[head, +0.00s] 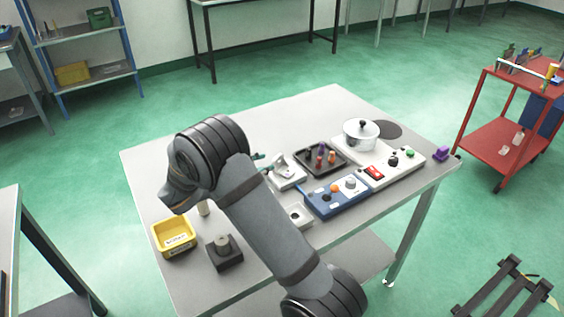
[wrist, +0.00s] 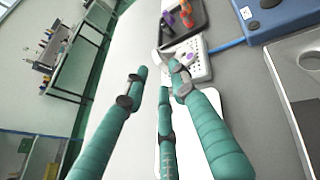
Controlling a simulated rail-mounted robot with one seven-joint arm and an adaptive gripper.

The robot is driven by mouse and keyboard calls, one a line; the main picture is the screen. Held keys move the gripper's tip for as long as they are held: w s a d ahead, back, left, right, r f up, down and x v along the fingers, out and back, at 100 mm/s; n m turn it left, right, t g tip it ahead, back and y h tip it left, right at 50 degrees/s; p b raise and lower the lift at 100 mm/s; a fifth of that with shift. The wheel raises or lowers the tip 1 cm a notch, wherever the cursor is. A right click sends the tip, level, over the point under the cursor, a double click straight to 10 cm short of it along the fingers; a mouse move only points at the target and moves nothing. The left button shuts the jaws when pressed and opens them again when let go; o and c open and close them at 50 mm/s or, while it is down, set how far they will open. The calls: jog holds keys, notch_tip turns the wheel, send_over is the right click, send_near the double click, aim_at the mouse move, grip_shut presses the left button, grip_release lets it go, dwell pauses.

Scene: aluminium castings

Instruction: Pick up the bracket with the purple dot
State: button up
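A small pale metal bracket lies on a white perforated block (wrist: 202,70) in the wrist view, with a purplish spot (wrist: 191,57) near it. The right finger partly hides this part, so I cannot make out its full shape. In the head view the pale block (head: 287,171) sits left of the dark tray. My gripper (wrist: 160,74) has three teal fingers, spread apart, with nothing visible between them. Its fingertips appear just short of the block in the wrist view. In the head view my arm hides most of the gripper.
A dark tray (head: 340,170) holds orange and purple pieces. A yellow bin (head: 187,248) and dark block (head: 236,261) stand front left. The table's back left is clear.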

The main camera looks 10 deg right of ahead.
aim_at(274, 159)
jog(key=p+x, duration=0.1)
jog(key=x, duration=0.6)
jog(key=shift+w+d, duration=0.15)
jog(key=shift+w, duration=0.25)
jog(key=shift+c, duration=0.6)
grip_shut()
